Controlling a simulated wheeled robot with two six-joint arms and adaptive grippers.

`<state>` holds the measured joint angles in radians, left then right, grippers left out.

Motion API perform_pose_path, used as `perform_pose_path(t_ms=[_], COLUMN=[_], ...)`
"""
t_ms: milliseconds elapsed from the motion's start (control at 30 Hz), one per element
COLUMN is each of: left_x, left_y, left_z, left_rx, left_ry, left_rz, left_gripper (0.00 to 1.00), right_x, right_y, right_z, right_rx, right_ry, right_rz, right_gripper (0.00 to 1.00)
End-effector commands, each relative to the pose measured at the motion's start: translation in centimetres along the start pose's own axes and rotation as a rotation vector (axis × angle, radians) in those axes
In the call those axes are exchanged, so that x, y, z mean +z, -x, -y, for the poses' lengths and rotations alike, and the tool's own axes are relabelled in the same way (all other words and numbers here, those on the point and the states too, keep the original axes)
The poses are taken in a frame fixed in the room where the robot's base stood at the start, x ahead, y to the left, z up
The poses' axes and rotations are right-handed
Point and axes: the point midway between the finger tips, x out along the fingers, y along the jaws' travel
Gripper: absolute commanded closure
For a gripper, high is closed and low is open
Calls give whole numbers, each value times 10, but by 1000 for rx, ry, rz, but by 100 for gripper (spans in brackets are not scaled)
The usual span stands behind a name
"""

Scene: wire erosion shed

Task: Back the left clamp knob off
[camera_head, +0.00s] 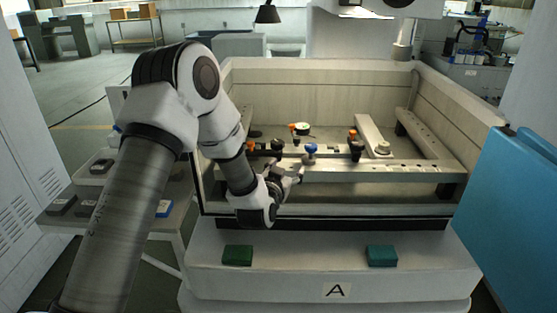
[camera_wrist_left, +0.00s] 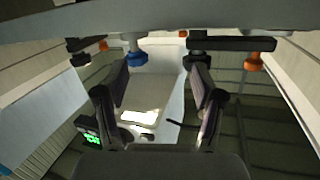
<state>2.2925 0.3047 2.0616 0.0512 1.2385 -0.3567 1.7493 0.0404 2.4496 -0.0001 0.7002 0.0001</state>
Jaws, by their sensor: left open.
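The left clamp (camera_head: 264,146) is a dark bar on the rail, with an orange knob (camera_head: 250,145) at its left end and a black knob (camera_head: 277,144) at its right. In the left wrist view, which looks turned around, this clamp (camera_wrist_left: 232,43) is at upper right with its orange knob (camera_wrist_left: 254,62). My left gripper (camera_head: 286,172) is just in front of the rail, below and right of the clamp. Its fingers (camera_wrist_left: 158,72) are apart with nothing between them. The right gripper is not in view.
A blue knob (camera_head: 311,149) and the right clamp (camera_head: 356,150) with another orange knob (camera_head: 352,134) stand along the rail (camera_head: 400,167). Tank walls enclose this area. A green block (camera_head: 237,255) and a teal block (camera_head: 382,256) lie on the front ledge.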

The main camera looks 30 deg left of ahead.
Motion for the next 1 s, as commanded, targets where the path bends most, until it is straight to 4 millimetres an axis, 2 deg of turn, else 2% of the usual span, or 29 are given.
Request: perform_pose_path(t_ms=[33, 100, 167, 267, 367, 600, 700, 967, 1000], left_x=[15, 5, -3, -16, -23, -29, -30, -29, -29], left_y=[-5, -6, -5, -7, -18, -64, -76, -82, -82], left_z=[12, 31, 46, 53, 53, 55, 55, 55, 55], left_rx=[9, 5, -18, -30, -29, -30, -30, -30, -30], left_ry=[36, 89, 130, 148, 143, 143, 145, 146, 146], left_rz=[-31, -80, -109, -131, -132, -131, -131, -130, -130], left_gripper=[32, 32, 32, 32, 32, 32, 32, 32, 35], right_x=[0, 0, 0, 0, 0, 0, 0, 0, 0], right_y=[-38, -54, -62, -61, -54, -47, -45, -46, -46], right_z=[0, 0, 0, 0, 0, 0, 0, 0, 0], right_rx=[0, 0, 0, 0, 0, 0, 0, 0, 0], right_ry=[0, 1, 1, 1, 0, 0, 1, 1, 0], right_rz=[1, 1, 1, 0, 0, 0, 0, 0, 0], right_gripper=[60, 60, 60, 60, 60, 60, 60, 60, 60])
